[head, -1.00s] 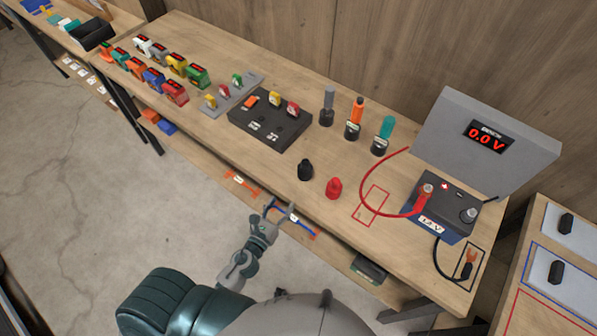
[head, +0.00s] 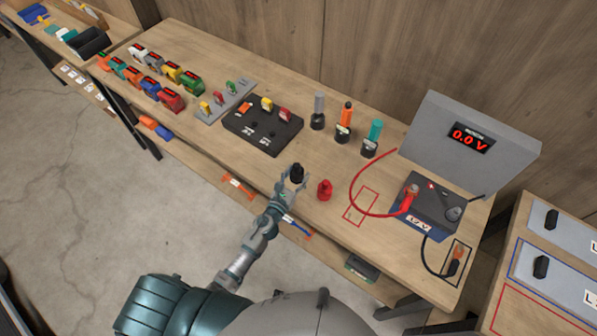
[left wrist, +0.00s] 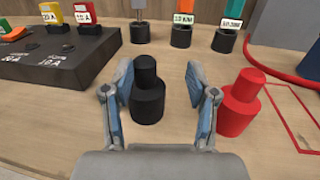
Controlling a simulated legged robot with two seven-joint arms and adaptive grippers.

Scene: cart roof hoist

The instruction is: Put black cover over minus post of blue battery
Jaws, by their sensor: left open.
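The black cover (head: 297,173) stands upright on the bench near its front edge. In the left wrist view the black cover (left wrist: 147,95) stands between the fingers of my left gripper (left wrist: 163,100), nearer the left finger. My left gripper (head: 291,182) is open around it, and a gap shows on the right side. The blue battery (head: 425,212) stands at the right of the bench. Its minus post (head: 454,213) is bare, at the right of its dark top. A red clamp and cable (head: 408,203) sit on its other post. My right gripper is not in view.
A red cover (head: 324,189) stands just right of my left gripper; it also shows in the left wrist view (left wrist: 240,103). Behind are a black fuse block (head: 262,130) and several screwdrivers in holders (head: 343,130). A grey voltage display (head: 470,140) reads 0.0 V. A black cable (head: 440,270) lies at the bench's right front.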

